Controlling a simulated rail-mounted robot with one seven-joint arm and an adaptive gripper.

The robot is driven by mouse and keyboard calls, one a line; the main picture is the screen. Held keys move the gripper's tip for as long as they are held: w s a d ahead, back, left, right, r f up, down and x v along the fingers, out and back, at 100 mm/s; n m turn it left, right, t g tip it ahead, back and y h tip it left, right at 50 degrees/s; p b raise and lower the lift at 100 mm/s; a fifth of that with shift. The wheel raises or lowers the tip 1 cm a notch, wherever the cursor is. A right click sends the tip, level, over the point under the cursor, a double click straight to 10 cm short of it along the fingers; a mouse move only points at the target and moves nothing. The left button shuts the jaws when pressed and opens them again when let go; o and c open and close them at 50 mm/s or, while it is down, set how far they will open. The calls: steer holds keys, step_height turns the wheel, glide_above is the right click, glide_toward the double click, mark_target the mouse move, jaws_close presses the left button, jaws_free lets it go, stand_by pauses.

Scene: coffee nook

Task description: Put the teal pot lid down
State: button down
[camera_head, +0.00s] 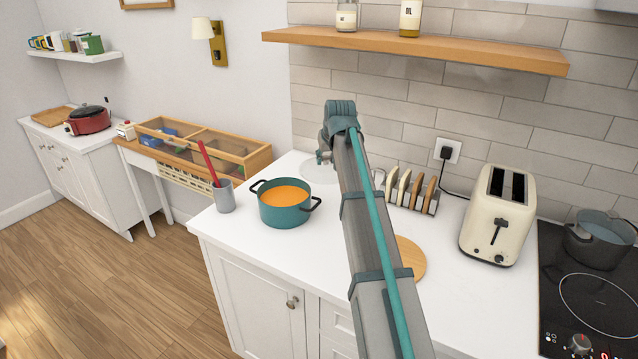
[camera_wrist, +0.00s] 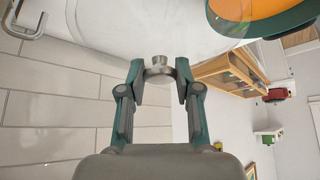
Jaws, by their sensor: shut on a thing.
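The pot lid shows as a pale, see-through disc (camera_head: 315,172) behind and right of the teal pot (camera_head: 285,212), partly hidden by my arm. In the wrist view my gripper (camera_wrist: 158,70) is shut on the lid's small metal knob (camera_wrist: 158,61), with a finger on either side. The clear disc (camera_wrist: 190,40) extends beyond the knob, over the view of the white counter and the pot's edge (camera_wrist: 232,29). I cannot tell whether the lid touches the counter. The pot stands uncovered on the counter, with orange contents.
A grey utensil cup (camera_head: 225,197) stands left of the pot. A toast rack (camera_head: 412,193), a round wooden board (camera_head: 412,258) and a cream toaster (camera_head: 498,215) lie to the right. A wooden shelf (camera_head: 420,50) hangs above. The front counter around the pot is clear.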

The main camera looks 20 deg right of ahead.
steer(key=w+f, duration=0.1)
steer(key=w, duration=0.1)
steer(key=w+p, duration=0.1)
steer(key=w, duration=0.2)
steer(key=w+d+f+p, duration=0.1)
steer(key=w, duration=0.2)
steer(key=shift+w+d+f, duration=0.1)
steer(key=shift+w+f, duration=0.05)
steer(key=shift+f, duration=0.2)
steer(key=shift+w+d+r+p+x, duration=0.15)
steer(key=shift+p+x, duration=0.3)
steer(key=shift+x, duration=1)
steer(key=shift+w+d+r+p+x, duration=0.15)
steer(key=shift+p+x, duration=0.35)
steer(key=shift+x, duration=1)
steer(key=shift+w+p+x, duration=0.15)
steer(key=shift+p+x, duration=0.3)
steer(key=shift+x, duration=1)
steer(key=shift+s+f+p, duration=0.1)
steer(key=shift+f+p, duration=0.2)
steer(key=shift+f, duration=1.25)
steer(key=shift+f, duration=0.15)
steer(key=c, duration=0.8)
jaws_free()
